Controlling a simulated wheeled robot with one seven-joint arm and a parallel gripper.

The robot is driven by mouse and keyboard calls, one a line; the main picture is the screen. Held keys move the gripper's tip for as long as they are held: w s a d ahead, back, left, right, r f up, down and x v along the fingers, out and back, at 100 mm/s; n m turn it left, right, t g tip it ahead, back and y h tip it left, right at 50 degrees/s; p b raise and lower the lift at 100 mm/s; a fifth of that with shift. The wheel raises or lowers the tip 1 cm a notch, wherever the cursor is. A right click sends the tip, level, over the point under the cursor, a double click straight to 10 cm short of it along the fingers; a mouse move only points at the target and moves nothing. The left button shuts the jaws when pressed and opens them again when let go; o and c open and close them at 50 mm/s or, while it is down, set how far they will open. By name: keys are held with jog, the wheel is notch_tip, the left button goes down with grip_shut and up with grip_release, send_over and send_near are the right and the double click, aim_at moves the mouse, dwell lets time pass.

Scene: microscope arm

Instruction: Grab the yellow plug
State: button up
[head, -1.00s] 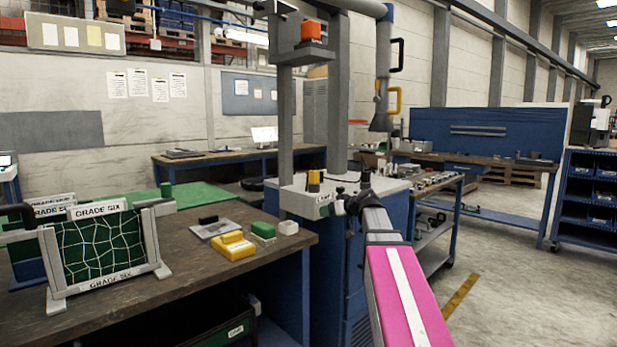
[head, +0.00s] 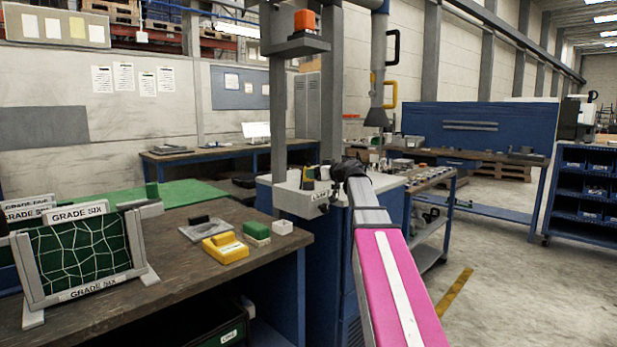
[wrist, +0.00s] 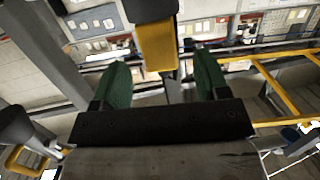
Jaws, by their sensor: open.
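The yellow plug, with a dark part at one end, shows large in the wrist view (wrist: 157,47). It lies ahead of my gripper (wrist: 164,75), roughly in line with the space between its two green fingers. The fingers are apart, with a gap between them, and nothing is gripped.
A grey post (head: 279,130) rises from the cabinet close to the plug.

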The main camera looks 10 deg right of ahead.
jog(key=x, duration=0.4)
jog(key=shift+w+a, duration=0.2)
jog(key=shift+w, duration=0.15)
jog(key=c, duration=1.1)
jog(key=shift+o, duration=0.2)
